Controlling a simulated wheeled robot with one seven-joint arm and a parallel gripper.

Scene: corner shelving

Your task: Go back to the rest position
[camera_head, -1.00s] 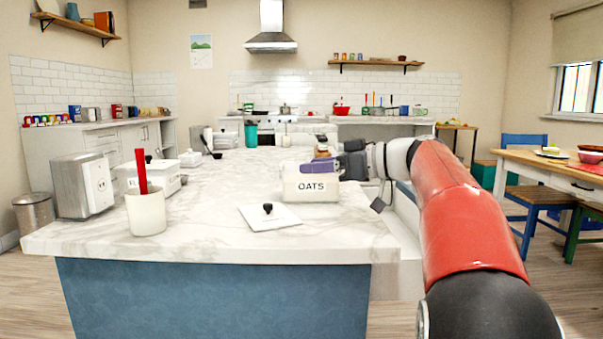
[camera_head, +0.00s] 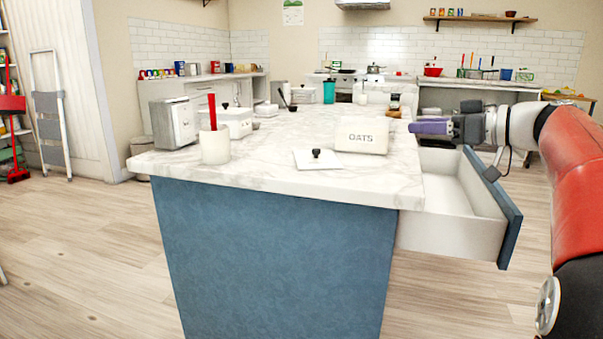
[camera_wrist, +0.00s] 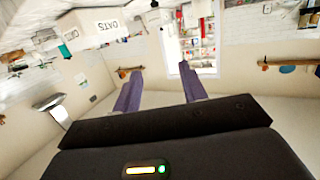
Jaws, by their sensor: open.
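My gripper (camera_head: 418,127) is at the right in the head view, at about the height of the island top and to the right of the white OATS box (camera_head: 361,135). Its purple fingers point left, apart from the box. In the wrist view my gripper (camera_wrist: 158,84) shows two purple fingers spread wide with nothing between them. The OATS box also shows in the wrist view (camera_wrist: 98,27), upside down and clear of the fingers. A white lid with a black knob (camera_head: 318,160) lies flat on the island in front of the box.
The marble island (camera_head: 270,175) has an open drawer (camera_head: 455,225) sticking out on its right side, below my gripper. A white cup with a red utensil (camera_head: 215,147), a toaster (camera_head: 173,123) and a white canister (camera_head: 228,122) stand at its left. Open floor lies left of the island.

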